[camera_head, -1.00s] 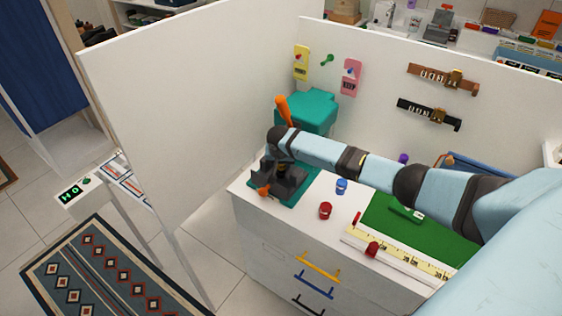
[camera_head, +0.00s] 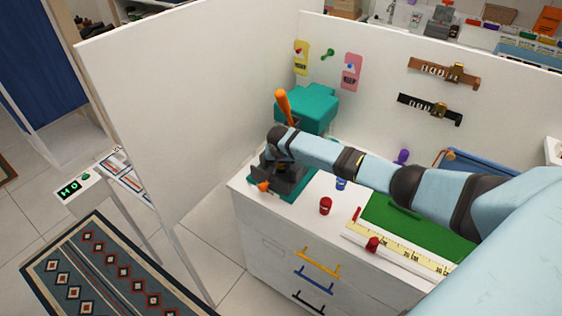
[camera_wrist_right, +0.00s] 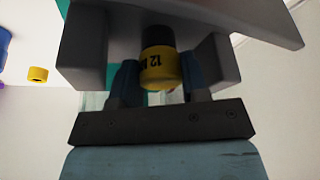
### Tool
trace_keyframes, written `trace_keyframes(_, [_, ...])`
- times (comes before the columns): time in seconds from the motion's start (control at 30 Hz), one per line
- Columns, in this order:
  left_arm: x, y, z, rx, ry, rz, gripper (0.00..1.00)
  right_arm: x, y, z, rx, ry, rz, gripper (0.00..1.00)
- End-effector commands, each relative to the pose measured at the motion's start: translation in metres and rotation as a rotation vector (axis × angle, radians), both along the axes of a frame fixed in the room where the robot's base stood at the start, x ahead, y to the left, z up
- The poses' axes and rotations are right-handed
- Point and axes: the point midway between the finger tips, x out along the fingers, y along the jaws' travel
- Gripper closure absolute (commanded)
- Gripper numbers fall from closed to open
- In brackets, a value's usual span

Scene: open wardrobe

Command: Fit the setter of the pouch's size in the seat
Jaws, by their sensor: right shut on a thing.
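My right gripper (camera_wrist_right: 155,82) is shut on a yellow setter (camera_wrist_right: 158,72) with a black top and the mark "12". In the head view my right gripper (camera_head: 279,172) is low at the teal press (camera_head: 306,106), which has an orange handle (camera_head: 284,107). The gripper and a dark grey block (camera_wrist_right: 90,45) cover the seat, so I cannot tell whether the setter touches it. A red setter (camera_head: 326,206) and a partly covered blue setter (camera_head: 341,184) stand on the cabinet top. I cannot make out a pouch for certain. My left gripper is out of view.
A green mat (camera_head: 398,222) and a yellow ruler (camera_head: 400,254) with a red piece (camera_head: 373,244) lie to the right. White panels (camera_head: 180,130) stand at the left and back. Belts (camera_head: 442,72) and tags hang on the back panel. My right forearm crosses over the cabinet top.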

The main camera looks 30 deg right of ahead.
Motion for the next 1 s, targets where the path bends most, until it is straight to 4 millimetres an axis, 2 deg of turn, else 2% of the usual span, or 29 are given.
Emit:
trace_keyframes(0.2, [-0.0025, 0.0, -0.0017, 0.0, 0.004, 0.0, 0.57, -0.0016, 0.0008, -0.0031, 0.0, 0.004, 0.001, 0.92])
trace_keyframes(0.23, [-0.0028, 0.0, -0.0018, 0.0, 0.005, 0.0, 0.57, -0.0017, 0.0008, -0.0032, 0.0, 0.004, 0.001, 0.54])
trace_keyframes(0.33, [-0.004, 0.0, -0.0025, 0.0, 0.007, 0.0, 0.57, -0.0016, 0.0007, -0.0033, 0.0, 0.004, 0.0, 0.31])
trace_keyframes(0.37, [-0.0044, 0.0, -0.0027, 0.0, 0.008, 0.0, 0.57, -0.0016, 0.0005, -0.0032, 0.0, 0.004, 0.0, 0.29])
trace_keyframes(0.9, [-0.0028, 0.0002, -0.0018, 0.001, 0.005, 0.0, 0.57, -0.003, -0.0016, -0.004, -0.003, 0.009, -0.002, 0.29])
trace_keyframes(1.0, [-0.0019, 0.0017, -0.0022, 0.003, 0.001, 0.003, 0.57, -0.0049, 0.0, 0.0025, -0.003, 0.007, -0.001, 0.29])
